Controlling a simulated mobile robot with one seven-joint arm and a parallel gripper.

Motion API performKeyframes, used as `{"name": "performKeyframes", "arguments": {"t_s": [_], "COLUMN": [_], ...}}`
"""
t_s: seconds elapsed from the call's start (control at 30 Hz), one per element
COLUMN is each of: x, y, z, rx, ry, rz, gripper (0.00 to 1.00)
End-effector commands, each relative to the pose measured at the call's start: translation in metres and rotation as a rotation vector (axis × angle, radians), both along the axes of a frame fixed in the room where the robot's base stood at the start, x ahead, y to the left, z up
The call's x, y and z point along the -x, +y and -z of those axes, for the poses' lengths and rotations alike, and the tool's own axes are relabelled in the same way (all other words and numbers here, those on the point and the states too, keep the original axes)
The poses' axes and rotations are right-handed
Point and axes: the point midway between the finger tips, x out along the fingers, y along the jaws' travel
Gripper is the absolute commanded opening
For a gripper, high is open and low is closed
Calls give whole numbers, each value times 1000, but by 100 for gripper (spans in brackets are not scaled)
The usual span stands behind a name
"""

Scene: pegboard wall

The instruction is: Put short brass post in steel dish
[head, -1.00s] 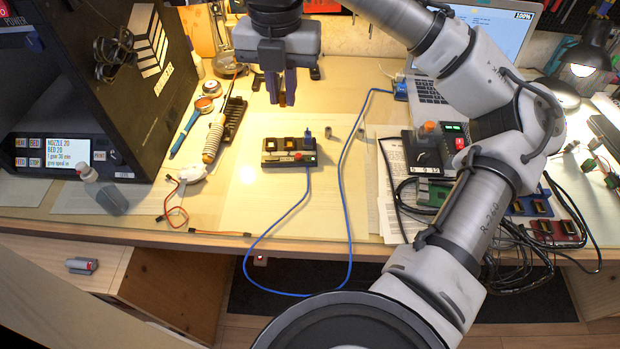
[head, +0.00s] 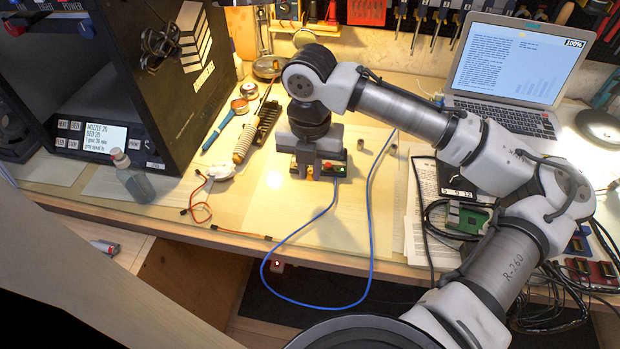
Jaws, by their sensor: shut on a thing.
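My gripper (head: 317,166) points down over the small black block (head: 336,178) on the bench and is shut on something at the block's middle. The gripper's own body hides most of what is between the fingers; it appears to be the short brass post, but its shape does not show clearly. A small yellow patch at the block's left side is visible beside the fingers.
A blue cable (head: 369,215) runs from the block over the front edge. The laptop (head: 515,75) is back right.

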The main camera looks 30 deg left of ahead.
Motion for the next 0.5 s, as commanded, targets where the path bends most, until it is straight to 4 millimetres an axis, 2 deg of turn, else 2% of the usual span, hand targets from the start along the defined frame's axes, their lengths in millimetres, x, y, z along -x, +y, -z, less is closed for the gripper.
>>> {"name": "performKeyframes", "arguments": {"t_s": [0.3, 0.5], "x": [0, 0], "y": [0, 0], "z": [37, 37], "rx": [0, -1], "ry": [1, 0], "rz": [0, 0], "gripper": [0, 0]}}
